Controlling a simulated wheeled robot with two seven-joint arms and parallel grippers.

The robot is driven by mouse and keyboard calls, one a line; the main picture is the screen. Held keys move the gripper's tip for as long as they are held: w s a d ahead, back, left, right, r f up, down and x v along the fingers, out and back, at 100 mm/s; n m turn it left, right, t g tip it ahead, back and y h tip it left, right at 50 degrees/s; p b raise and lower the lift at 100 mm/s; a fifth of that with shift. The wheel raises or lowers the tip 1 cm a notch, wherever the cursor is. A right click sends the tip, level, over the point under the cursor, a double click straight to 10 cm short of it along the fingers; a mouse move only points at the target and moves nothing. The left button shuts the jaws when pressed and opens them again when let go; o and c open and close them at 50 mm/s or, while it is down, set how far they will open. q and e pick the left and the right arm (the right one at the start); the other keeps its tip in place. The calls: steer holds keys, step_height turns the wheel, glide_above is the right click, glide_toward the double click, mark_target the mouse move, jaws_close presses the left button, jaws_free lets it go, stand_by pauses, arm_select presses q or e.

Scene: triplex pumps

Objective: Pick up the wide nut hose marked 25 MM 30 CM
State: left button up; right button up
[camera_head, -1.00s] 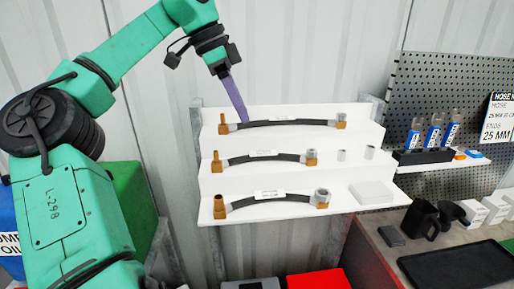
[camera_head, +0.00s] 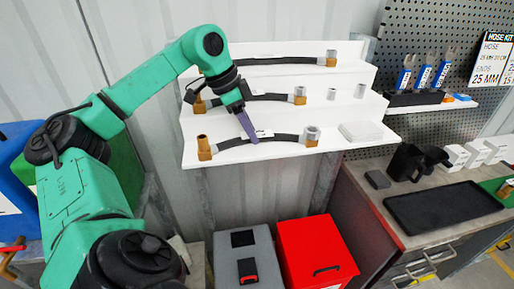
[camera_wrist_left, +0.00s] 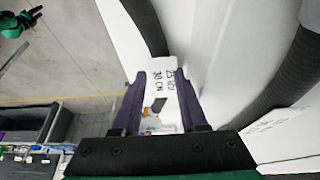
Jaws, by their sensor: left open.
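The lowest hose (camera_head: 277,138) is black and lies on the bottom step of the white rack. It has a brass elbow (camera_head: 204,148) at its left end and a wide silver nut (camera_head: 312,133) at its right end. My left gripper (camera_head: 253,138) is open at the middle of this hose, hiding its label in the head view. In the left wrist view, the hose (camera_wrist_left: 147,25) runs toward the fingers (camera_wrist_left: 160,76), and its white label (camera_wrist_left: 172,85), reading 30 CM with a partly blurred line above, shows between them. Contact cannot be told. My right gripper is not in view.
Similar hoses lie on the middle step (camera_head: 270,97) and top step (camera_head: 278,60), close behind my arm. A white block (camera_head: 361,131) and small silver cylinders sit right of them. A red case (camera_head: 318,255) and a grey case (camera_head: 246,262) stand below.

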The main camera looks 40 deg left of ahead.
arm_select(q)
steer(key=shift+x, duration=0.75)
steer(key=shift+r, duration=0.1)
jaws_close()
stand_by(0.7)
